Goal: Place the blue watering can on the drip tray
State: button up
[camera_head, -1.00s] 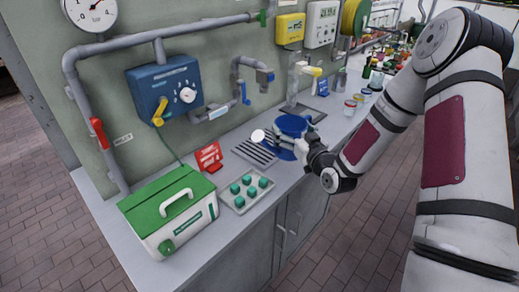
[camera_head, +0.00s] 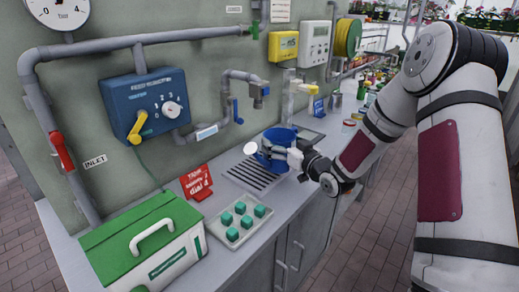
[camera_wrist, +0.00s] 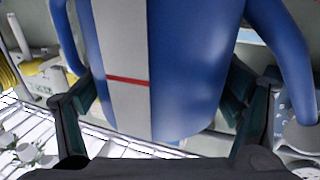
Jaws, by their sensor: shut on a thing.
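The blue watering can (camera_head: 279,138) is in my gripper (camera_head: 291,157), at the right end of the drip tray in the head view. Its white sprinkler head (camera_head: 250,148) points left, over the tray. The drip tray (camera_head: 250,177) is a grey slotted rectangle on the counter. In the wrist view the can's blue body (camera_wrist: 195,70), with a white band and red line, fills the middle between my two dark fingers (camera_wrist: 150,110). The fingers are shut on the can's sides. I cannot tell whether the can's base touches the tray, as my gripper hides it.
A red sign (camera_head: 196,183) and a tray of green cubes (camera_head: 238,222) stand left of the drip tray. A green-lidded box (camera_head: 145,245) is at the front left. A pipe outlet (camera_head: 259,91) hangs from the wall above. Jars and bottles stand farther right.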

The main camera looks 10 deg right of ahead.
jog(key=w+a+f, duration=0.4)
jog(key=w+a, duration=0.1)
jog(key=w, duration=0.1)
jog(key=shift+w+a+f, duration=0.15)
jog(key=shift+w, duration=0.1)
jog(key=shift+f, duration=0.1)
jog(key=shift+f, duration=0.15)
jog(key=o, duration=1.1)
